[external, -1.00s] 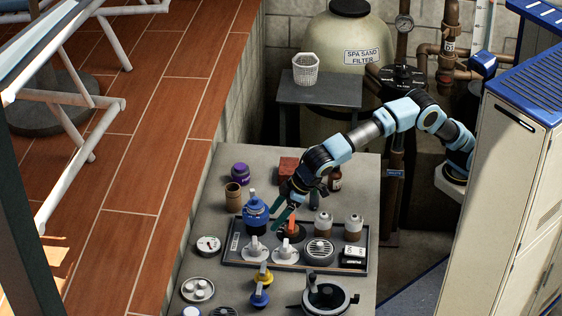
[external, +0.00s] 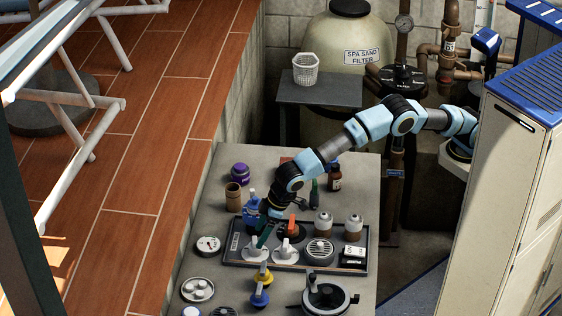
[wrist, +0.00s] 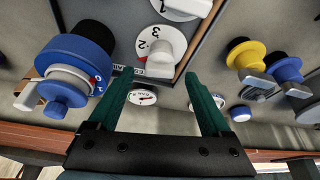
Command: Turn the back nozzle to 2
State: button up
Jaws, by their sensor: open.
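Two white nozzles with lever-like handles sit on the dark tray: a left one (external: 257,247) and a right one (external: 285,252). In the wrist view, the left nozzle (wrist: 158,48) shows a white dial with a 2 and a 3, and part of the right nozzle (wrist: 187,7) shows at the top edge. I cannot tell which is the back one or the exact setting. My gripper (external: 264,238) is over the left nozzle in the external view. In the wrist view my gripper (wrist: 160,83) has its green fingers apart, nothing between the tips, the nozzle just beyond them.
A blue valve (wrist: 72,68) stands close to my left finger. An orange handle (external: 292,226) is on the tray, behind the nozzles. Yellow (external: 263,276) and blue (external: 260,296) valves stand in front of the tray (external: 228,256). A round gauge (external: 208,245) lies left of it.

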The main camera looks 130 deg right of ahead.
aim_at(255, 242)
jog(key=shift+x, duration=1.1)
grip_shut()
